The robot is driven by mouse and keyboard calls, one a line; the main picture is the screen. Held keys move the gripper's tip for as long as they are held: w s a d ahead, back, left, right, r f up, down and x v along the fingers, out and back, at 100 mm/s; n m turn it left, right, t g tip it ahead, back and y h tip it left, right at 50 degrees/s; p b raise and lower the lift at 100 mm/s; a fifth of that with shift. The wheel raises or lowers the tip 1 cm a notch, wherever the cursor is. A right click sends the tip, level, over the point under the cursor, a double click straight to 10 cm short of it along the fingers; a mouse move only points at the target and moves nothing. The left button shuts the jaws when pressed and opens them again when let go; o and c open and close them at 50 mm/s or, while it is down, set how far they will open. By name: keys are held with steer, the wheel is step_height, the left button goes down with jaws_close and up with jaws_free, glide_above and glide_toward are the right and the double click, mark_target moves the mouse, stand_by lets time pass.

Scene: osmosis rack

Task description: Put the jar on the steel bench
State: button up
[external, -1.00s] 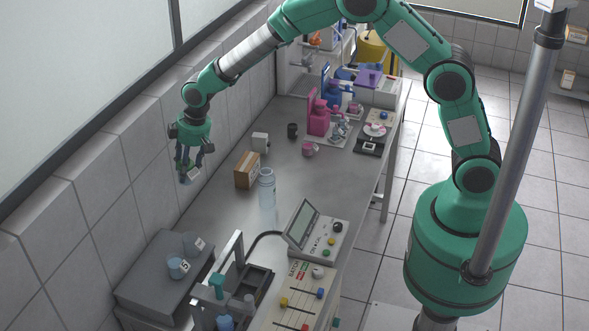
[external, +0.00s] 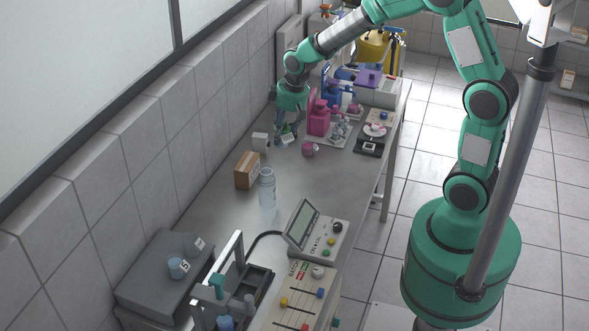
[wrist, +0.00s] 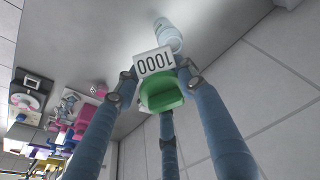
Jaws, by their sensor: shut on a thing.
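My gripper (external: 287,131) is over the far part of the steel bench (external: 228,215), near the wall side. It is shut on a small green jar with a white label reading 1000. The jar shows between the fingers in the wrist view (wrist: 163,96) and as a small pale and green shape below the gripper in the external view (external: 287,141). The jar looks tilted in the wrist view. Whether its base touches the bench cannot be told.
A white block (external: 260,142) and cardboard box (external: 247,170) stand near the gripper, with a clear bottle (external: 267,188) nearer the camera. A pink mug (external: 309,149) and pink dispenser (external: 319,119) are to the right.

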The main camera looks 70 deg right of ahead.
steer(key=s+d+f+m+b, duration=0.1)
steer(key=s+d, duration=0.2)
steer(key=s, duration=0.4)
steer(key=s+d+f+m+b, duration=0.1)
steer(key=s+d+b, duration=0.1)
steer(key=s, duration=0.5)
steer(key=shift+d+f, duration=0.25)
steer(key=shift+d, duration=0.65)
steer(key=shift+s+d+f, duration=0.15)
steer(key=shift+s+d, duration=0.05)
steer(key=shift+s, duration=0.5)
jaws_close()
steer(key=s+x, duration=0.2)
steer(key=x, duration=0.6)
steer(key=s+f+x, duration=0.1)
steer(key=x, duration=0.7)
steer(key=shift+s+f, duration=0.2)
steer(key=shift+s, duration=0.2)
steer(key=shift+a, duration=0.15)
steer(key=b, duration=0.1)
glide_above(297, 179)
steer(key=s, duration=0.1)
steer(key=shift+a+f, duration=0.2)
steer(key=shift+f, duration=0.55)
steer(key=shift+s+b+x, duration=0.2)
steer(key=shift+x, duration=0.65)
steer(key=shift+s+b+x, duration=0.15)
steer(key=shift+s+x, duration=0.05)
steer(key=shift+x, duration=0.65)
steer(key=shift+a+f, duration=0.1)
